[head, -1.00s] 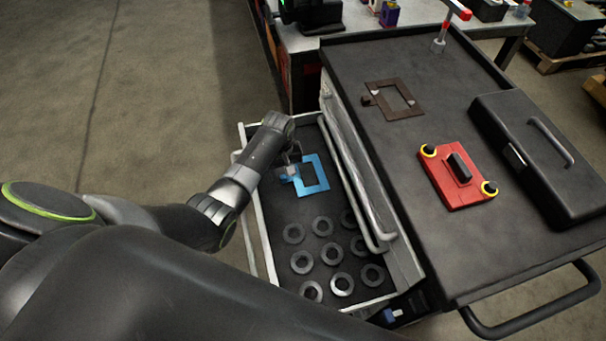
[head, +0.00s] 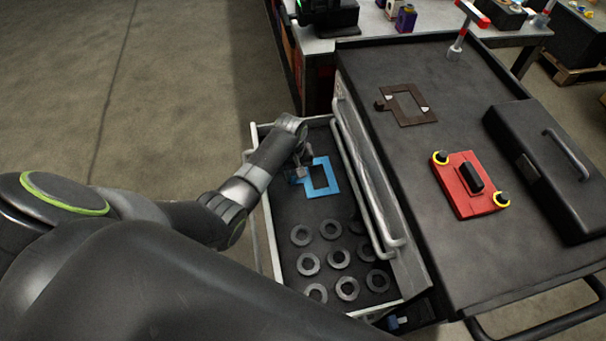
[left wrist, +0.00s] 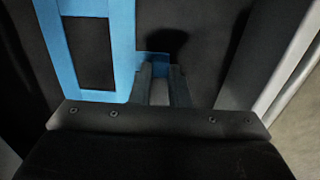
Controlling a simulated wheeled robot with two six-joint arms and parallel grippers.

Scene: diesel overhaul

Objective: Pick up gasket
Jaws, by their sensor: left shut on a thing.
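A flat blue square-framed gasket (head: 332,188) lies in the open drawer, at its far end. My left gripper (head: 299,172) reaches down into the drawer from the left and is shut on the gasket's small side tab. In the left wrist view the blue gasket (left wrist: 122,50) fills the upper left, and its tab runs between the fingers of my left gripper (left wrist: 160,82). The gasket looks flat on or close to the dark drawer floor; I cannot tell if it is clear of it. My right gripper is not in view.
The drawer (head: 272,227) also holds several dark rings (head: 339,256). On the cart top (head: 440,150) lie a brown gasket (head: 407,104), a red part with yellow rings (head: 470,185) and a black toolbox (head: 545,165). A drawer handle (head: 365,185) runs close right of the gasket.

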